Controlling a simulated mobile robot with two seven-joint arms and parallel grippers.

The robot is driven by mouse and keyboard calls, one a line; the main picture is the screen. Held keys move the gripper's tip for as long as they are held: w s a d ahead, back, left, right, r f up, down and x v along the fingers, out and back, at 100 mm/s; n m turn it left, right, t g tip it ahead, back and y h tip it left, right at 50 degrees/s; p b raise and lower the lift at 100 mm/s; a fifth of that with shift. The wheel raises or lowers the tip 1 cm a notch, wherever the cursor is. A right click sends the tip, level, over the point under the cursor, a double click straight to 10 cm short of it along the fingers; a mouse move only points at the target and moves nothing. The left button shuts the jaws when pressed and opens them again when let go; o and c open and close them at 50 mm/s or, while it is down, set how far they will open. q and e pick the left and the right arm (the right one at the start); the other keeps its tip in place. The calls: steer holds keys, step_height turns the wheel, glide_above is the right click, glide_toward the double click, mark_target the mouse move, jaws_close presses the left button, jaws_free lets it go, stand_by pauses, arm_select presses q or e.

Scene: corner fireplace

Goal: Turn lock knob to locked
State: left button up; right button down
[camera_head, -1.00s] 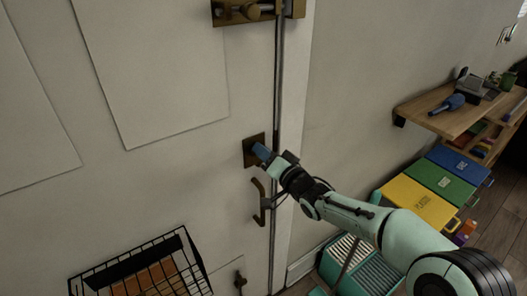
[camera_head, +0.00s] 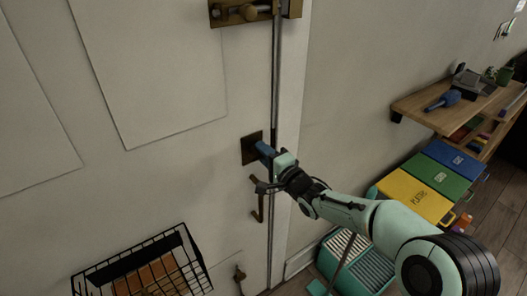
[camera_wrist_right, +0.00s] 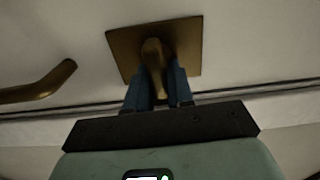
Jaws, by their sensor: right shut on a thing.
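The lock knob (camera_wrist_right: 153,54) is a brass thumb-turn on a square brass plate (camera_wrist_right: 122,42), fixed to the white door. In the head view the plate (camera_head: 249,150) is dark and sits above the door handle (camera_head: 256,204). My right gripper (camera_head: 263,149) reaches in from the right, with its blue fingertips at the plate. In the right wrist view my right gripper (camera_wrist_right: 160,82) has one finger on each side of the knob and is shut on it. The fingers hide part of the knob. My left gripper is not in view.
A brass slide bolt (camera_head: 248,12) is above the lock. A wire basket (camera_head: 140,268) hangs on the door at lower left. A wooden shelf (camera_head: 425,108) and yellow, green and blue recycling bins (camera_head: 410,197) stand at right.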

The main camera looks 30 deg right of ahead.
steer(key=shift+m, duration=0.3)
steer(key=c, duration=1.1)
jaws_free()
steer(key=s, duration=0.4)
steer(key=s+b, duration=0.1)
steer(key=s, duration=0.4)
steer(key=s+d, duration=0.1)
steer(key=s, duration=0.3)
steer(key=shift+s, duration=0.2)
